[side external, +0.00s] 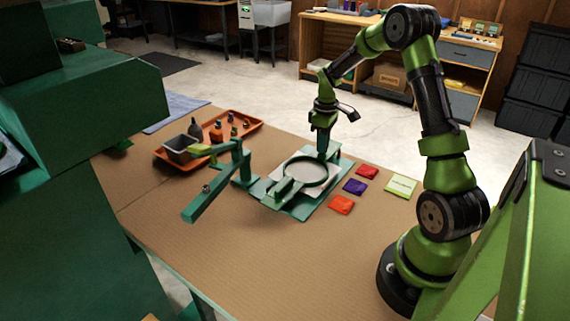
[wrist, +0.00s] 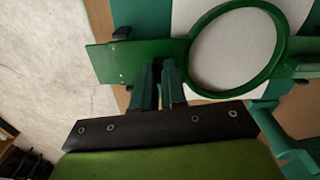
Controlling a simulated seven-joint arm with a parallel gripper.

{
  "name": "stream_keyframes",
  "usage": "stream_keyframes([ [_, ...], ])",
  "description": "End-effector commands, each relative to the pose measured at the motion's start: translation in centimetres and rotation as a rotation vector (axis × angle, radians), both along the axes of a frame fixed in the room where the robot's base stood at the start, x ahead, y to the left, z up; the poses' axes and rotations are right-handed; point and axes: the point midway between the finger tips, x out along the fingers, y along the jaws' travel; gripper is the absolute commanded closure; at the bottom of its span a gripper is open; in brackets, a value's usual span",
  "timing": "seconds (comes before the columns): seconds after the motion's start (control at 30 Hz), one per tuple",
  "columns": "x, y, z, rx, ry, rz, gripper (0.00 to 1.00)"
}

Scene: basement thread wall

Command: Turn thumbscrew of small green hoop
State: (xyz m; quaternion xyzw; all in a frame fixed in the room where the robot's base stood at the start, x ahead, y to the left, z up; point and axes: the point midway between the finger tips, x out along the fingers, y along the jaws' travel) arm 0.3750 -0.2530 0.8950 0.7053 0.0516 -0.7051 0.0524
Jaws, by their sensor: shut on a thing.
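The small green hoop (side external: 306,187) lies flat over white cloth on a green stand (side external: 292,208) on the table. In the wrist view its green ring (wrist: 282,45) fills the upper right, with a flat green plate (wrist: 120,62) reaching left from it. My gripper (side external: 322,154) points down at the far side of the hoop. In the wrist view my gripper's two green fingers (wrist: 158,72) are close together beside the ring. They are shut on a small dark part, apparently the thumbscrew (wrist: 158,68), which is mostly hidden between them.
A green arm-like fixture (side external: 210,185) stands left of the stand. An orange tray (side external: 250,122) with small items and a dark bin is behind it. Red, purple, orange and light green packets (side external: 401,186) lie to the right. The front of the table is clear.

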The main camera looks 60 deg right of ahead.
Motion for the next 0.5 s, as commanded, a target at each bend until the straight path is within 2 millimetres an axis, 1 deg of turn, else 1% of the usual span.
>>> stream_keyframes([
  [0.5,0.00,0.06,-0.02,0.002,0.000,0.487,1.00],
])
